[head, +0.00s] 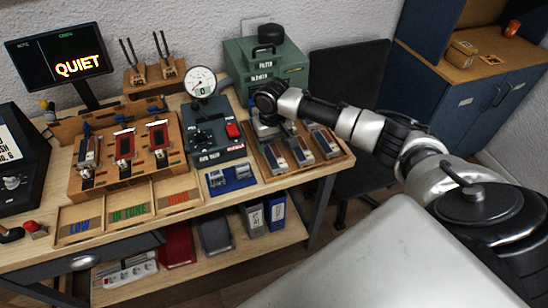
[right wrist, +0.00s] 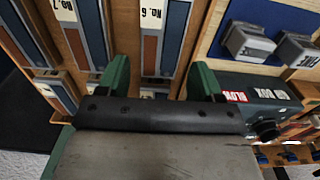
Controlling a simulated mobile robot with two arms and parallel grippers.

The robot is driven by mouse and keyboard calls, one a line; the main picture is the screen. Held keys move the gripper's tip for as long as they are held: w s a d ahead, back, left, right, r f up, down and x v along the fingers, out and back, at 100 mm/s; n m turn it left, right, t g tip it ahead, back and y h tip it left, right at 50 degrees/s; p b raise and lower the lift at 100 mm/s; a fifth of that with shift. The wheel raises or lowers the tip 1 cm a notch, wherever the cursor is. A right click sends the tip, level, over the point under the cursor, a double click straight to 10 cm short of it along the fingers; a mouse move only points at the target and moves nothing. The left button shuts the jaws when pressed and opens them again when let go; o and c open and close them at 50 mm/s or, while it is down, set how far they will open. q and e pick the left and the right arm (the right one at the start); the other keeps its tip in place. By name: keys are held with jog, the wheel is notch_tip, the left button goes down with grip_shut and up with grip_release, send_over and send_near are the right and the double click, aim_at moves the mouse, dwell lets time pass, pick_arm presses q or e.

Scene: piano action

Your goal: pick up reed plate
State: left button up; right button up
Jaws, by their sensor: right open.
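Several reed plates lie in a wooden tray (head: 312,167) at the right end of the bench. They have blue-grey faces and white number labels; one reed plate (head: 301,150) shows in the middle of the tray. In the right wrist view, a plate labelled No. 6 (right wrist: 165,42) appears between the green fingertips, and a plate labelled No. 7 (right wrist: 84,32) lies to its left. My right gripper (head: 265,128) is over the tray's back left part. Its jaws (right wrist: 158,82) are open, with nothing visibly held. Whether the fingers reach down beside No. 6 is unclear. My left gripper is not in view.
A black tester with a gauge (head: 202,82) stands left of the tray, with a blue holder (head: 231,178) in front. A green box (head: 290,66) stands behind. A wooden rack (head: 98,178) and sorting bins (head: 130,213) fill the left side. Little bench surface is free.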

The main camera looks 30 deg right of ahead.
aim_at(273, 154)
notch_tip(273, 154, down, 4)
jog(key=shift+s+a+f+p, duration=0.1)
jog(key=shift+f+p, duration=0.15)
jog(key=shift+p, duration=0.1)
jog(key=shift+c, duration=0.2)
jog(key=c, duration=0.7)
jog(key=shift+r, duration=0.1)
